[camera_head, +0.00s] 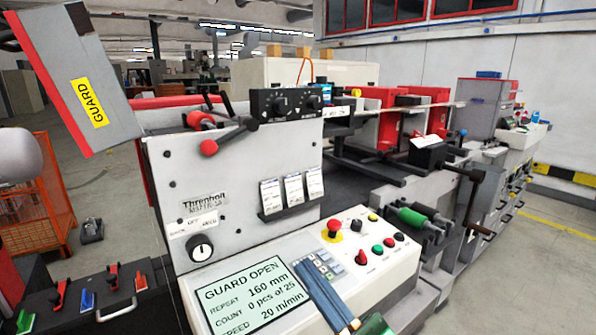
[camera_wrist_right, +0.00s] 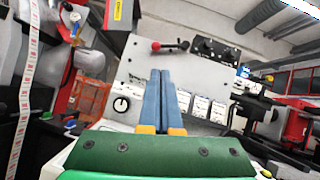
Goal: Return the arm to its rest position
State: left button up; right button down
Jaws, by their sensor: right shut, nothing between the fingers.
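My right gripper (camera_head: 304,267) comes up from the bottom edge of the head view, in front of the machine's control panel. Its two blue fingers lie side by side, shut and empty. In the wrist view, the shut right gripper (camera_wrist_right: 167,72) points at the machine's white front plate, with its green body below. The label rewinder's white front plate (camera_head: 240,165) stands behind it. The screen (camera_head: 245,290) reads GUARD OPEN, repeat 160 mm, count 0 pcs of 25, speed 20 m/min. My left gripper does not show.
The grey guard panel (camera_head: 75,65) is raised at upper left. A red emergency button (camera_head: 334,226) and several coloured buttons sit on the sloped panel, near my fingers. A green roller (camera_head: 408,217) is to the right. An orange wire cage (camera_head: 40,200) stands at left.

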jog(key=s+f+n+g+h, duration=0.4)
jog(key=f+n+g, duration=0.1)
jog(key=f+n, duration=0.6)
jog(key=s+f+n+g+h, duration=0.45)
jog(key=f+n, duration=0.35)
jog(key=f, duration=0.6)
jog(key=s+d+f+n+g+h, duration=0.2)
jog(key=s+d+f+n+h, duration=0.25)
jog(key=d, duration=0.35)
jog(key=s+d+f+n+g+h, duration=0.35)
jog(key=s+d+f, duration=0.2)
jog(key=d, duration=0.25)
notch_tip(320, 180, down, 15)
jog(key=s+p, duration=0.1)
jog(key=s, duration=0.1)
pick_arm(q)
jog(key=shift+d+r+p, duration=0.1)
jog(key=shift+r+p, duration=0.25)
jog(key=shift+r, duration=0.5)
pick_arm(e)
jog(key=s+d+f+g, duration=0.1)
jog(key=s+f, duration=0.8)
jog(key=s, duration=0.3)
jog(key=shift+d+f+m+g, duration=0.15)
jog(key=shift+f+m+g, duration=0.15)
jog(key=shift+f, duration=0.1)
